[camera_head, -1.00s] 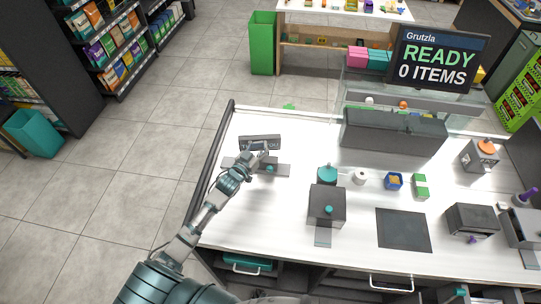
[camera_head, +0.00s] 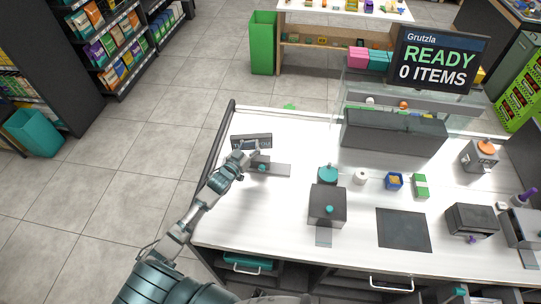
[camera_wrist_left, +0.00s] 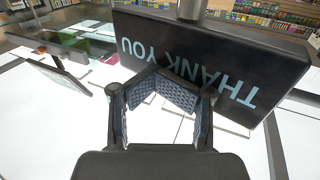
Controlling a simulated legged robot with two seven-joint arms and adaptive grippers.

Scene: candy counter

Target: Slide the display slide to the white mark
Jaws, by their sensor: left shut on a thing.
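The display slide, a dark panel lettered THANK YOU (camera_head: 251,139), stands at the counter's far left. In the left wrist view the panel (camera_wrist_left: 215,62) fills the top, its lettering upside down. A small dark block with a teal knob (camera_head: 262,168) sits just in front of it on a flat grey track (camera_head: 281,171). My left gripper (camera_head: 249,154) is at the panel's near side, shut on part of the display slide; the arm hides the exact grip. The gripper's fingers (camera_wrist_left: 165,98) show in the wrist view. I cannot make out the white mark. My right gripper is not in view.
A dark raised edge (camera_head: 216,143) bounds the counter (camera_head: 265,210) on the left. The counter's front left is bare.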

